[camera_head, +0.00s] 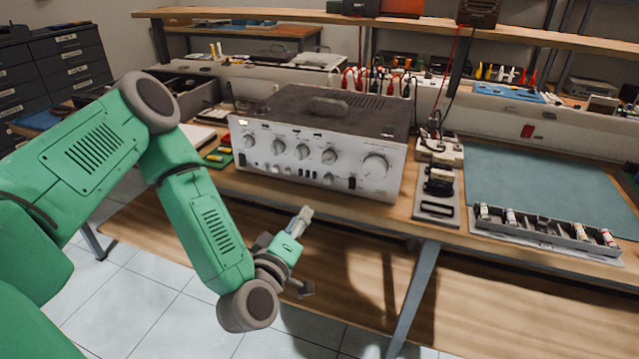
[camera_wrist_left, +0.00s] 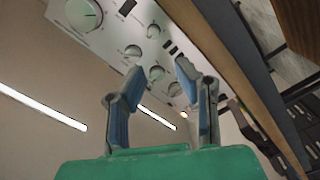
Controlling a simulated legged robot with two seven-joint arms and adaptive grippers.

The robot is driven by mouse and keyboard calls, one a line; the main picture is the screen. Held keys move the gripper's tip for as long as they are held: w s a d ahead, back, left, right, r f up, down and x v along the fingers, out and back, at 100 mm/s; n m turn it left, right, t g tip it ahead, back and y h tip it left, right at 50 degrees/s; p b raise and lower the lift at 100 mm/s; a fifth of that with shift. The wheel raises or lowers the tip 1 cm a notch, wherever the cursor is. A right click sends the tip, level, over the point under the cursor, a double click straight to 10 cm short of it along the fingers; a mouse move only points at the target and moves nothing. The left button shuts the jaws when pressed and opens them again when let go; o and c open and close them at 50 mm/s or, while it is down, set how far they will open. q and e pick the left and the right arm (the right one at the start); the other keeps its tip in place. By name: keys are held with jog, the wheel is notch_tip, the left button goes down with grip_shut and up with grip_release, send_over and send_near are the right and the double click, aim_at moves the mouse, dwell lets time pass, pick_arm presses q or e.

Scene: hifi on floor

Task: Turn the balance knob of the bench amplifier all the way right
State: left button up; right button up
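The bench amplifier (camera_head: 320,140) is a silver-fronted unit with a dark top, standing on the wooden bench. Its front has a large knob (camera_head: 375,167) at the right and several smaller knobs (camera_head: 303,152) in a row to the left. The labels are too small to tell which is the balance knob. My left gripper (camera_head: 304,216) is in front of and below the panel, apart from it. In the left wrist view its two blue-padded fingers (camera_wrist_left: 160,68) are open and empty, with a small knob (camera_wrist_left: 157,74) showing between them. My right gripper is not in view.
A grey tray of small parts (camera_head: 545,232) and a teal mat (camera_head: 540,180) lie to the right on the bench. A dark device on a metal plate (camera_head: 438,185) stands close to the amplifier's right side. The bench's front edge runs below the panel.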

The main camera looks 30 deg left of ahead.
aim_at(326, 182)
pick_arm(q)
jog(key=x, duration=1.2)
jog(key=shift+s+a, duration=0.1)
jog(key=shift+a, duration=0.2)
jog(key=shift+w+a+r, duration=0.1)
jog(key=shift+w, duration=0.3)
jog(key=shift+w+d+r, duration=0.1)
jog(key=shift+w+d, duration=0.15)
jog(key=shift+d, duration=0.35)
jog(key=shift+w+d+r, duration=0.15)
jog(key=shift+w+d, duration=0.15)
jog(key=shift+d, duration=0.3)
jog(key=shift+w+d, duration=0.1)
jog(key=shift+d, duration=0.05)
jog(key=shift+a, duration=0.4)
jog(key=c, duration=0.6)
jog(key=shift+a+f, duration=0.1)
jog(key=shift+a, duration=0.55)
grip_shut()
jog(key=shift+d, duration=0.45)
jog(key=shift+a, duration=0.1)
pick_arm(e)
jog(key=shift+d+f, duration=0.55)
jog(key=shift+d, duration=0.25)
